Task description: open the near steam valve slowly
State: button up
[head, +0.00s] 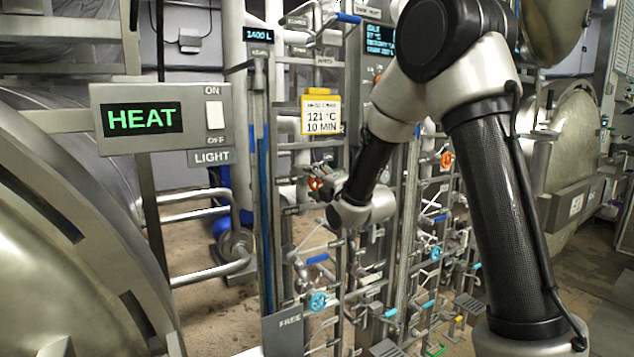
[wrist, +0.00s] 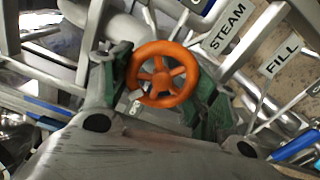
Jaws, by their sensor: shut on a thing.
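The near steam valve is an orange-red spoked handwheel (wrist: 161,74), in the middle of the wrist view just below a STEAM label (wrist: 228,27). My gripper (wrist: 160,90) has its green-padded fingers on the left and right sides of the wheel, shut on its rim. In the head view the same wheel (head: 315,184) shows small, left of my wrist. My arm hides part of the pipe rack behind it. The wheel's turning angle cannot be told.
A FILL label (wrist: 282,56) and blue-handled levers are close by on the right in the wrist view. Another orange wheel (head: 446,159) sits further right on the rack, and a blue wheel (head: 318,301) is lower down. A HEAT display panel (head: 160,118) stands at left.

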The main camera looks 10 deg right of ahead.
jog(key=n, duration=0.6)
jog(key=shift+d+f+n, duration=0.1)
jog(key=shift+f+n, duration=0.2)
dwell(0.5)
jog(key=o, duration=1)
jog(key=shift+o, duration=0.2)
jog(key=v, duration=0.7)
jog(key=shift+s, duration=0.2)
jog(key=shift+r, duration=0.1)
